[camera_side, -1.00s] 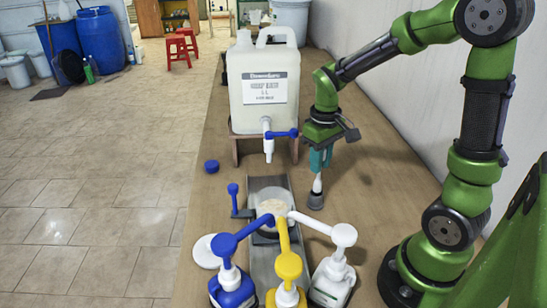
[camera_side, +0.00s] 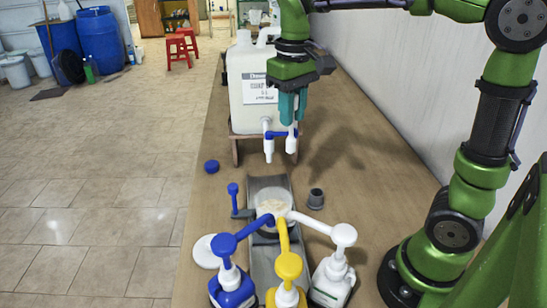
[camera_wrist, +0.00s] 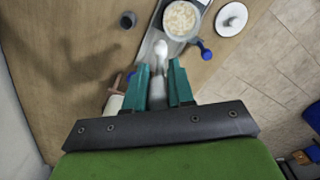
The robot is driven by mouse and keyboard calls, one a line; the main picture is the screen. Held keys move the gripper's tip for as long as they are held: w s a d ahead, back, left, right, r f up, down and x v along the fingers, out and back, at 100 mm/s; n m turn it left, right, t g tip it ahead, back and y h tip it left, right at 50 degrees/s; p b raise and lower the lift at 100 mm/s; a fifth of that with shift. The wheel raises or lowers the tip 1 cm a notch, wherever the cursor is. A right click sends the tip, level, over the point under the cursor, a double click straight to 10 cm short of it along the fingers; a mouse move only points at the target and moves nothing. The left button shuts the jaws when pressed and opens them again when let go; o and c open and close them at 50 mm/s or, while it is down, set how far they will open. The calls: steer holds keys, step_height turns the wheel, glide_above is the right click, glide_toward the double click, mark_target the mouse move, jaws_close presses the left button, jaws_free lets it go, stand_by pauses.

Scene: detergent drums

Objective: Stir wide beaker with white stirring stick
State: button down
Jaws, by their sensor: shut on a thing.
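My gripper (camera_side: 289,116) has teal fingers and is shut on the white stirring stick (camera_side: 291,144). It holds the stick roughly upright, tip down, in the air before the large jug. In the wrist view the stick (camera_wrist: 161,52) points away between the fingers (camera_wrist: 160,80). The wide beaker (camera_side: 259,211) holds a pale, lumpy mixture and stands on the grey metal track, nearer the side camera than the stick. It also shows at the top of the wrist view (camera_wrist: 167,22). The pump spouts reach over its near rim in the side view.
A large jug (camera_side: 246,110) with a tap stands on a wooden stand. An empty-looking dark cup (camera_side: 316,199) is right of the beaker. Blue, yellow and white pump bottles (camera_side: 287,299) crowd the front. A white disc (camera_side: 200,254) and blue cap (camera_side: 211,166) lie left.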

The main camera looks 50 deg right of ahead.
steer(key=a, duration=0.5)
step_height(320, 180, down, 17)
steer(key=shift+w, duration=0.3)
stand_by(0.6)
stand_by(0.5)
steer(key=shift+s+d, duration=0.2)
stand_by(0.8)
steer(key=shift+w, duration=0.1)
